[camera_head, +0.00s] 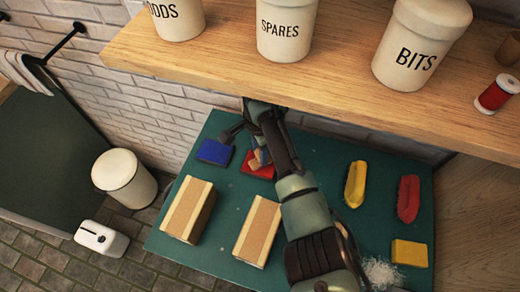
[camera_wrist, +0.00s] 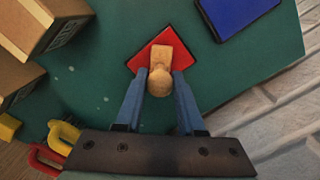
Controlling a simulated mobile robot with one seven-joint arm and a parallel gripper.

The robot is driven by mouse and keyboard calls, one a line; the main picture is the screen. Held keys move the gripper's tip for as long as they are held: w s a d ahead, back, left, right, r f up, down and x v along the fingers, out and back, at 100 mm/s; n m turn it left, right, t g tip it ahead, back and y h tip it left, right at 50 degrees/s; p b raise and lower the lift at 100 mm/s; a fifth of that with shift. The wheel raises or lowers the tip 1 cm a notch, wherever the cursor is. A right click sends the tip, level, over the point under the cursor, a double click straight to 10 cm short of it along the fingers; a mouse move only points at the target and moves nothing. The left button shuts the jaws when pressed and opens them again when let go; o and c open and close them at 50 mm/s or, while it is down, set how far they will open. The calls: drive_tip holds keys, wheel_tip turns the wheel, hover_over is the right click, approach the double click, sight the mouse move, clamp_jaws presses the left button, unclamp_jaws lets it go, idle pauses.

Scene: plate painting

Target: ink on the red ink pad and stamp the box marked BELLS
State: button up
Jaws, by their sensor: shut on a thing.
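My gripper (camera_wrist: 158,98) is shut on a wooden stamp (camera_wrist: 161,72) with a rounded knob. The stamp is over the red ink pad (camera_wrist: 143,54), which also shows in the head view (camera_head: 250,170), partly hidden by my arm. I cannot tell whether the stamp touches the pad. Two cardboard boxes stand on the green mat, a left one (camera_head: 187,209) and a right one (camera_head: 257,230). In the wrist view, dark lettering shows on the sides of the boxes (camera_wrist: 36,25), but I cannot read it, so which is BELLS is unclear.
A blue ink pad (camera_head: 214,152) lies beside the red one. A yellow brush (camera_head: 355,184), a red brush (camera_head: 408,198) and a yellow block (camera_head: 409,253) lie at the right. A wooden shelf (camera_head: 220,60) with labelled jars overhangs the mat's back.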

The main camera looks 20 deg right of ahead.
drive_tip(key=shift+r+p, duration=3.45)
drive_tip(key=shift+p, duration=0.3)
